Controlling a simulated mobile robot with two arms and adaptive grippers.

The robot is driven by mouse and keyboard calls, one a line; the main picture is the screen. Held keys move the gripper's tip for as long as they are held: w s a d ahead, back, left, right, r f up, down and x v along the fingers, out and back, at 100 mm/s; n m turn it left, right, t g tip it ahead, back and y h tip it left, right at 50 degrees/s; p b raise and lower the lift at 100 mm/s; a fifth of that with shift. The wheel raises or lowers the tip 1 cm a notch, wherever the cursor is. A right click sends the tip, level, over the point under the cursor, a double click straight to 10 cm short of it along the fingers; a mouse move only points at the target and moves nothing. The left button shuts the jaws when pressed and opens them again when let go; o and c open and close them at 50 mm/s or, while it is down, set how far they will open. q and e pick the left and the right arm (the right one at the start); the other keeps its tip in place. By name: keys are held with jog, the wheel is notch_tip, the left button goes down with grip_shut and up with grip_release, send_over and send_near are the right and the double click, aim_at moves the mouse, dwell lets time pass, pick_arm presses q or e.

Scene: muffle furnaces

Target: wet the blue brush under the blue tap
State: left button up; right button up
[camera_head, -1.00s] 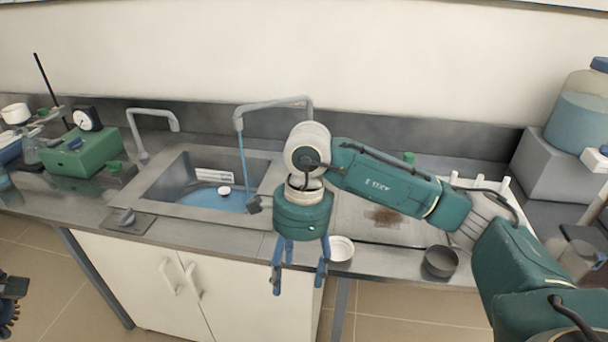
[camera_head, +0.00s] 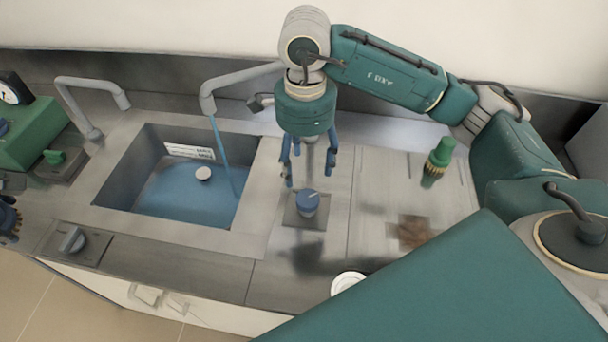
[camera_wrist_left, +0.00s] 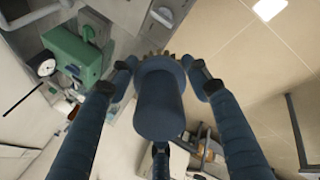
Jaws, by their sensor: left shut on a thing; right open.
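The blue brush (camera_wrist_left: 160,105) is held between the fingers of my left gripper (camera_wrist_left: 160,72), its thick blue handle towards the camera. In the head view my left gripper (camera_head: 8,218) shows only partly at the left edge, left of the sink. The right-hand tap (camera_head: 212,98) pours a blue stream of water (camera_head: 222,155) into the sink (camera_head: 118,180). A blue knob (camera_head: 308,203) stands on a plate right of the sink. My right gripper (camera_head: 310,176) is open and empty just above this knob, fingers pointing down.
A second tap (camera_head: 90,92) with no visible stream stands at the sink's left, with a grey knob (camera_head: 72,240) in front. A green device (camera_head: 28,132) is at far left. A white dish (camera_head: 347,283) lies near the front edge.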

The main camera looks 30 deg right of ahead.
aim_at(306, 198)
pick_arm(q)
jog(key=shift+r, duration=0.2)
notch_tip(306, 198, up, 2)
jog(key=p, duration=0.2)
jog(key=shift+s+r+p, duration=0.1)
jog(key=shift+r+p, duration=0.1)
jog(key=shift+p, duration=0.1)
pick_arm(e)
jog(key=f, duration=1.1)
jog(key=shift+s+f, duration=0.2)
jog(key=shift+f, duration=0.15)
pick_arm(q)
jog(key=shift+d, duration=0.2)
pick_arm(e)
jog(key=c, duration=1.1)
